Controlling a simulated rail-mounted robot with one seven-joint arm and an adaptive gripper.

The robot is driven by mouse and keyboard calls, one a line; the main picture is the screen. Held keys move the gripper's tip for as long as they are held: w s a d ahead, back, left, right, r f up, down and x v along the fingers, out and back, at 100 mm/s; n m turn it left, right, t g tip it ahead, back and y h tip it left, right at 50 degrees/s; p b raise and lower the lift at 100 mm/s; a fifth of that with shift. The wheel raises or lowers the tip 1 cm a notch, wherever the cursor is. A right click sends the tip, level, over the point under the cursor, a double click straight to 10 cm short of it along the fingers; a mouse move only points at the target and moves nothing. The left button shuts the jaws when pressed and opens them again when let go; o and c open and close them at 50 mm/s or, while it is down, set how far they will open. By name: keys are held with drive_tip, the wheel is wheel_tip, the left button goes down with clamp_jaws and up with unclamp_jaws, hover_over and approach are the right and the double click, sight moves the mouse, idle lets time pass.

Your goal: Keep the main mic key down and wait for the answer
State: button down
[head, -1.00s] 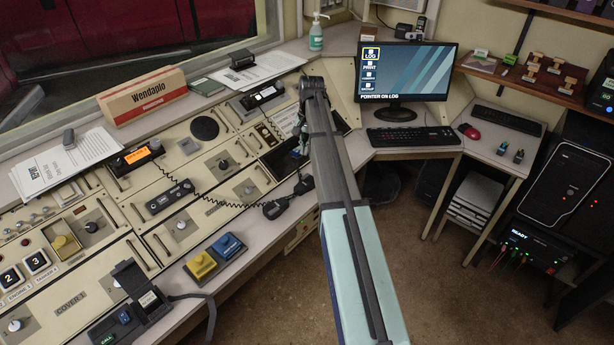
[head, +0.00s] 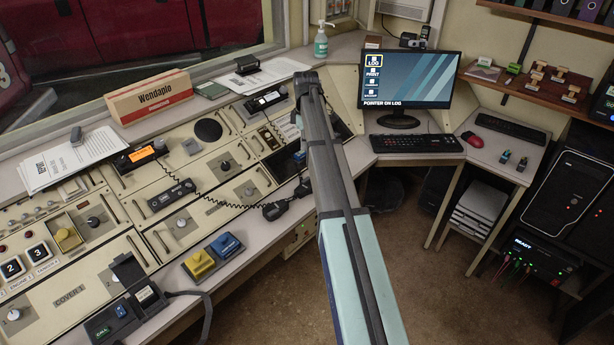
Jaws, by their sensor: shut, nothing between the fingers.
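My arm reaches up from the bottom middle, and its dark end stands over the far right part of the console (head: 205,215). My gripper (head: 301,128) is small and partly hidden by the arm; it is shut and empty. It is close to the black panel beside the dark screen, and I cannot tell whether it touches anything. I cannot tell which control is the main mic key, or whether it is down. A black hand mic (head: 274,211) lies near the console's front edge, on a coiled cord from a radio with an orange display (head: 141,154).
Yellow (head: 198,264) and blue (head: 226,245) blocks sit at the front edge. The monitor (head: 411,80) reads "POINTER ON LOG", above a keyboard (head: 416,143). A box marked "READY" (head: 535,255) is at lower right. A sanitizer bottle (head: 321,44) stands at the back. The floor is clear.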

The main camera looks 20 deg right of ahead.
sight(306, 179)
drive_tip(key=n, duration=1)
drive_tip(key=shift+d+r+n, duration=0.1)
drive_tip(key=shift+d+n, duration=0.15)
drive_tip(key=shift+n, duration=0.05)
wheel_tip(306, 179, down, 14)
drive_tip(key=p, duration=0.3)
idle(0.4)
